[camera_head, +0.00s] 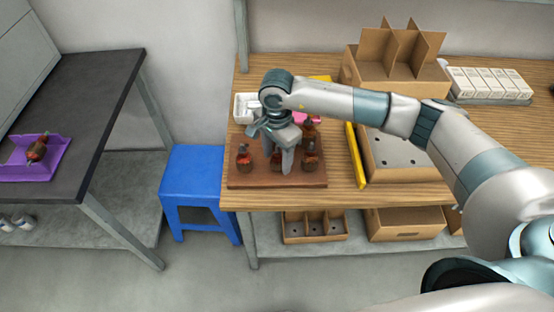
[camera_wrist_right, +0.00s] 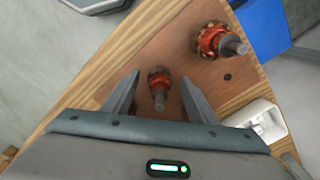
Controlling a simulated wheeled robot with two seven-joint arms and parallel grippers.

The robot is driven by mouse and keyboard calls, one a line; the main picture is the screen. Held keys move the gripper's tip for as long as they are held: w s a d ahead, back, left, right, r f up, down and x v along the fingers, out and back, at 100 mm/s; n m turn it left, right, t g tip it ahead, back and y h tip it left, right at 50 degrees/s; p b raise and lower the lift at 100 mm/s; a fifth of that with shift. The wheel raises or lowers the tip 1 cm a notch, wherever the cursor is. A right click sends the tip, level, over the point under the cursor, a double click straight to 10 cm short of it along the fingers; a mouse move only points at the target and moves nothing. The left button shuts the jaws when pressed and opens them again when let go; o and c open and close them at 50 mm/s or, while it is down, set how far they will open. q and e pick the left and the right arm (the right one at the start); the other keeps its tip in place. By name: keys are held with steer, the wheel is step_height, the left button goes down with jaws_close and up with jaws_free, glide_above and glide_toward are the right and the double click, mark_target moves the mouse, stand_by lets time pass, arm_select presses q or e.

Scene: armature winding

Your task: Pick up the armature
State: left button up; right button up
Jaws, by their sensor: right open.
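Several armatures with copper-red windings and metal shafts stand upright on a brown board (camera_head: 300,181) on the wooden bench. They include a left one (camera_head: 243,158), a middle one (camera_head: 276,161), a right one (camera_head: 310,157) and one behind (camera_head: 309,131). My right gripper (camera_head: 287,168) points down over the board and partly hides them. In the right wrist view its open fingers (camera_wrist_right: 160,76) have one armature (camera_wrist_right: 158,83) showing between them, with no visible grip on it. Another armature (camera_wrist_right: 219,41) stands beyond the fingers. Another armature (camera_head: 38,149) lies in a purple holder (camera_head: 58,160) on the dark table. My left gripper is not in view.
A white tray (camera_head: 241,107) sits behind the board; it also shows in the right wrist view (camera_wrist_right: 258,117). A yellow bar (camera_head: 356,156) and a cardboard box (camera_head: 398,165) are at its right. A divided carton (camera_head: 400,65) stands behind. A blue stool (camera_head: 193,163) stands between the tables.

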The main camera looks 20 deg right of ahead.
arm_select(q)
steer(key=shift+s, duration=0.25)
arm_select(e)
steer(key=c, duration=1.3)
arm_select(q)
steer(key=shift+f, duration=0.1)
arm_select(e)
steer(key=shift+r, duration=0.15)
